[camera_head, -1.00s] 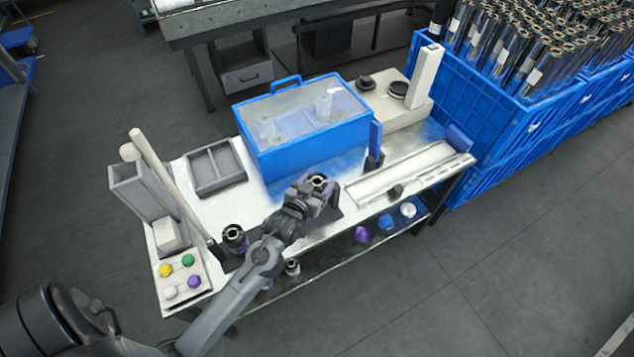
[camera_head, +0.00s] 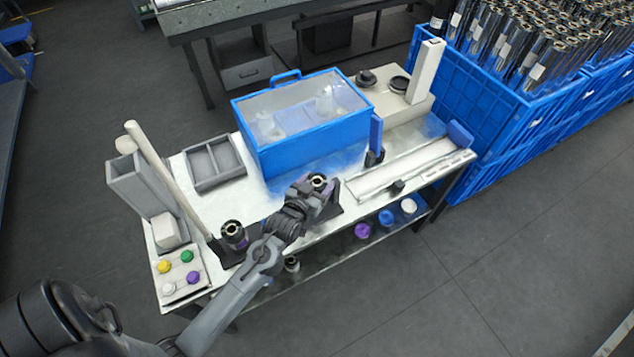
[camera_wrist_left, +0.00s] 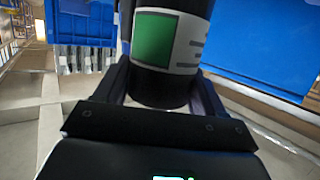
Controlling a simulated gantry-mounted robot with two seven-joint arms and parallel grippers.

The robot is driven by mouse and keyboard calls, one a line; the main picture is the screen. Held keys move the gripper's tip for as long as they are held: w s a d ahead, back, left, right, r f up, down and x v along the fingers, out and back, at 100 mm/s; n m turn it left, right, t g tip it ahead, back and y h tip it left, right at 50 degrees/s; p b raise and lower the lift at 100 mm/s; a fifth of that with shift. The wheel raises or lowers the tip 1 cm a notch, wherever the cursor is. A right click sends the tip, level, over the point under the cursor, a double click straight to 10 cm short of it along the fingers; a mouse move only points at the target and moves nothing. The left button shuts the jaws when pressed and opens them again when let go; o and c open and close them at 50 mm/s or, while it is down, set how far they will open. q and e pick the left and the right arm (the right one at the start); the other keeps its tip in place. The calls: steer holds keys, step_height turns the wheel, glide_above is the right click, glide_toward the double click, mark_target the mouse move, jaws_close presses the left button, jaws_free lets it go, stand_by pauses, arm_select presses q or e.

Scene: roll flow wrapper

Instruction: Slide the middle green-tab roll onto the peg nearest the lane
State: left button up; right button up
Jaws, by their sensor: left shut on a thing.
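The green-tab roll (camera_wrist_left: 172,45) is a dark cylinder with a green patch on a white label in the left wrist view. It stands between the fingers of my left gripper (camera_wrist_left: 165,85), which is shut on it. In the head view my left gripper (camera_head: 318,192) is at the table's front edge, with the roll's hollow top (camera_head: 318,181) showing above the fingers. A dark stand shows beside it; whether the roll still touches it cannot be told. The lane (camera_head: 415,170) is a pale channel to the right. I cannot clearly make out the pegs. My right gripper is not in view.
A blue box with a clear lid (camera_head: 310,142) stands behind the gripper. Another dark roll (camera_head: 233,234) stands at the front left, near a leaning pale post (camera_head: 163,172) and a button panel (camera_head: 179,275). A grey divided tray (camera_head: 213,166) lies further back.

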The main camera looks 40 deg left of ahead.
arm_select(q)
steer(key=shift+f+b, duration=0.4)
steer(key=shift+f, duration=0.45)
steer(key=o, duration=1.4)
steer(key=shift+f, duration=0.1)
steer(key=shift+p+v, duration=0.9)
steer(key=shift+v, duration=4.55)
steer(key=shift+w, duration=0.1)
